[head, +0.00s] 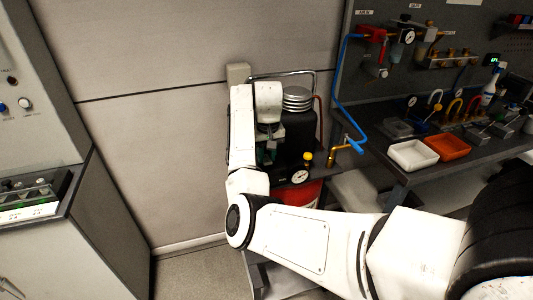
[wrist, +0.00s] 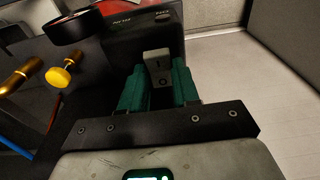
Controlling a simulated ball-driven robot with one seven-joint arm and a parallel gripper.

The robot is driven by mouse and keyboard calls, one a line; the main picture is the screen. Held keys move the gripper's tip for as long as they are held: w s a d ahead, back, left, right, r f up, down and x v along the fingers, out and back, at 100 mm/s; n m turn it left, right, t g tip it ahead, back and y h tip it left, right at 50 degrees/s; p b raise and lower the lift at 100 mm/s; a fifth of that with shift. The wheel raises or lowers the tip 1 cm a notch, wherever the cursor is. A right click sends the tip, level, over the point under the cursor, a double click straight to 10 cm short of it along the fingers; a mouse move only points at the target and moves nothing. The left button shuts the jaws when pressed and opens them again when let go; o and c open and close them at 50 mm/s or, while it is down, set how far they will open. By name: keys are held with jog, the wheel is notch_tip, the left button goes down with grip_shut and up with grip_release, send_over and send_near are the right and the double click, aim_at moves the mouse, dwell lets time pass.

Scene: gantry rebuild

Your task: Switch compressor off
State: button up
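The compressor (head: 293,142) is a dark unit with stacked silver discs on top, a gauge on its front and a red tank below. A small grey switch (wrist: 157,66) with a line mark and a round mark stands on its dark housing in the wrist view. Which way it is set I cannot tell. My gripper (wrist: 160,88) has two green fingers, apart, with the switch showing in the gap between them near the tips. I cannot tell whether they touch it. In the head view my gripper (head: 269,148) is over the compressor's left side, and my wrist hides the switch.
A yellow knob (wrist: 62,77), brass fittings and a black-rimmed gauge (wrist: 66,28) are left of the fingers. A blue hose (head: 338,100) runs beside the compressor. A workbench with a white tray (head: 413,155) and orange tray (head: 446,147) stands right. Pale floor (wrist: 217,80) is clear.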

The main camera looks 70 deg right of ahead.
aim_at(267, 161)
jog(key=o, duration=0.4)
jog(key=r, duration=0.7)
jog(key=r+p, duration=0.1)
jog(key=r, duration=0.2)
jog(key=shift+s+a+r, duration=0.35)
jog(key=shift+a, duration=0.05)
jog(key=s+a+f+n+h, duration=0.1)
jog(key=s+a+f+n, duration=0.15)
jog(key=a+f, duration=0.6)
jog(key=s+a+f+n+h, duration=0.2)
jog(key=s+a+f, duration=0.1)
jog(key=a+f, duration=0.5)
jog(key=s+a+f+n+y, duration=0.1)
jog(key=s+a+f, duration=0.1)
jog(key=s+a, duration=0.2)
jog(key=s+a+f+n+y, duration=0.1)
jog(key=s+a+f+n, duration=0.1)
jog(key=a, duration=0.6)
jog(key=s+a+f+n+y, duration=0.1)
jog(key=s+a+f, duration=0.2)
jog(key=s+a, duration=0.3)
jog(key=shift+a+f+n+y, duration=0.35)
jog(key=shift+a+y, duration=0.05)
jog(key=shift+a, duration=0.1)
